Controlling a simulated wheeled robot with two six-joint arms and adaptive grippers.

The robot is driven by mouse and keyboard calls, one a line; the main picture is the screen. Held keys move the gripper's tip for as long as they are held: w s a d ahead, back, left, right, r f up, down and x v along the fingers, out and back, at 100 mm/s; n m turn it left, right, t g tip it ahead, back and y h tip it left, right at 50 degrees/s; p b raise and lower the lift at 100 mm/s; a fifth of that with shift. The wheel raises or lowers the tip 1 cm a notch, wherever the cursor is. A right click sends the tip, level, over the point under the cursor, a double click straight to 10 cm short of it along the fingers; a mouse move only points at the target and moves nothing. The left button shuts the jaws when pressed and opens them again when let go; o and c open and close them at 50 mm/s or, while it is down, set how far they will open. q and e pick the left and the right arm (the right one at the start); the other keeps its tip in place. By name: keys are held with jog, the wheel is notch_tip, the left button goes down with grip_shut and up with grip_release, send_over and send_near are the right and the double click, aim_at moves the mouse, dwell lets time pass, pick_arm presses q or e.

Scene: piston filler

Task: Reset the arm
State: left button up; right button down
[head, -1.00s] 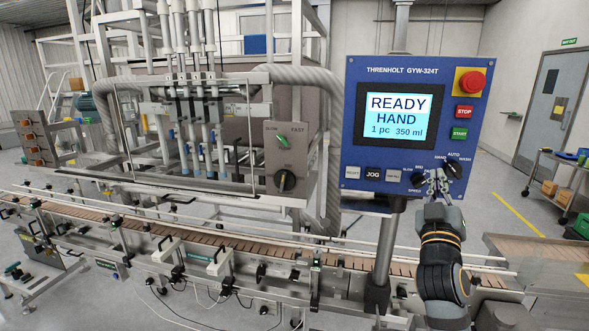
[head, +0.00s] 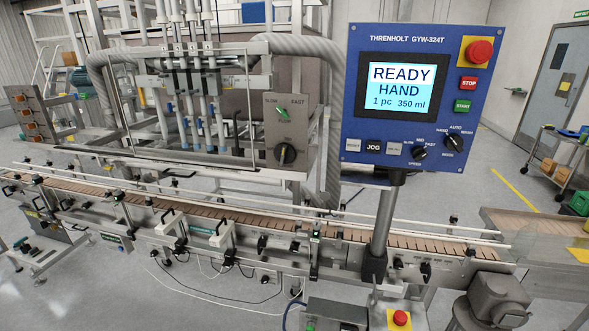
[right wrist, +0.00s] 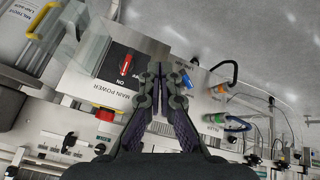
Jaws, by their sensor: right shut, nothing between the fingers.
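My right gripper (right wrist: 160,75) shows only in the right wrist view, with its fingertips together and nothing between them. In that view it is over machine parts, close to a panel marked MAIN POWER (right wrist: 112,92) with a red switch (right wrist: 125,65). I cannot tell whether it touches anything. The head view shows neither gripper. It shows the blue control panel (head: 353,150), whose screen (head: 402,88) reads READY, HAND, 1 pc, 350 ml. The mode knob (head: 452,141) on the panel stands free.
The conveyor (head: 210,211) runs across in front of the filler frame (head: 125,105). A red button on yellow (head: 400,318) is low at the front; a red button (right wrist: 104,114) also shows in the right wrist view. A cart (head: 555,165) stands at the right on open floor.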

jog(key=s+f+g, duration=0.2)
jog(key=s+f, duration=0.4)
jog(key=s, duration=0.9)
jog(key=s+f+m+g, duration=0.1)
jog(key=s+f+g, duration=0.2)
jog(key=s, duration=1.3)
notch_tip(320, 180, down, 3)
jog(key=shift+a+f+m+g+y, duration=0.2)
jog(key=shift+a+m+g+y, duration=0.1)
jog(key=shift+a+y, duration=0.15)
jog(key=shift+s, duration=0.1)
